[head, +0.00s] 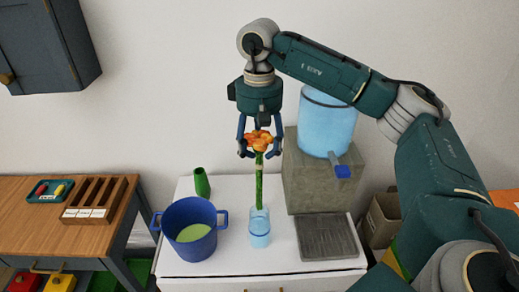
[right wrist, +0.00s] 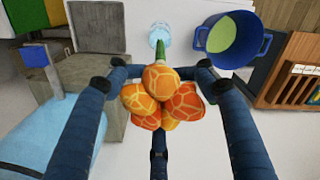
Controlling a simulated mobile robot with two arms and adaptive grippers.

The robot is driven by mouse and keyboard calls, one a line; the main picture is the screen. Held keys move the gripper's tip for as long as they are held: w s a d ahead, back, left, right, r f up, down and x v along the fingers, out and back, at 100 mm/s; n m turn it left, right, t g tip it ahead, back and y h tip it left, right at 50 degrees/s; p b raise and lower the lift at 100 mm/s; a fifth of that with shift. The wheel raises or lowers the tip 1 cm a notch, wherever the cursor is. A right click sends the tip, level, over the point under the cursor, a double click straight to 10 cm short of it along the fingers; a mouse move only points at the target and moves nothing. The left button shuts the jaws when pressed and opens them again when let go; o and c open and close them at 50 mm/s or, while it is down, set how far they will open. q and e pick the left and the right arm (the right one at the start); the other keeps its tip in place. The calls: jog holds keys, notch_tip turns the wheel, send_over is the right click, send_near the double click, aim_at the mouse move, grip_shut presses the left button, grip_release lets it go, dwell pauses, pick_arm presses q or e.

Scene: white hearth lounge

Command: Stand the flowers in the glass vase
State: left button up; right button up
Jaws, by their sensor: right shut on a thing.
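The flowers, orange blossoms (head: 259,142) on a straight green stem (head: 259,178), hang upright with the stem pointing down. My right gripper (head: 259,150) is shut on them just below the blossoms, which also show in the right wrist view (right wrist: 162,97). The clear, bluish glass vase (head: 260,238) stands upright on the white cabinet top, directly below the flowers. The stem's lower end meets the vase's rim in the head view; I cannot tell whether it is inside the mouth or just above. The vase also shows in the right wrist view (right wrist: 159,32), beyond the stem. My left gripper is not in view.
A blue pot (head: 190,241) with green contents stands close left of the vase. A dark green bottle-like vase (head: 201,183) is behind it. At right are a grey tray (head: 328,238) and a blue water dispenser (head: 326,125) on a stone block (head: 322,180).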

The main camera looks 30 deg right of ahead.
aim_at(259, 183)
jog(key=shift+f+b, duration=4.1)
jog(key=shift+f, duration=1.8)
jog(key=o, duration=2)
jog(key=shift+c, duration=0.2)
notch_tip(259, 183, up, 12)
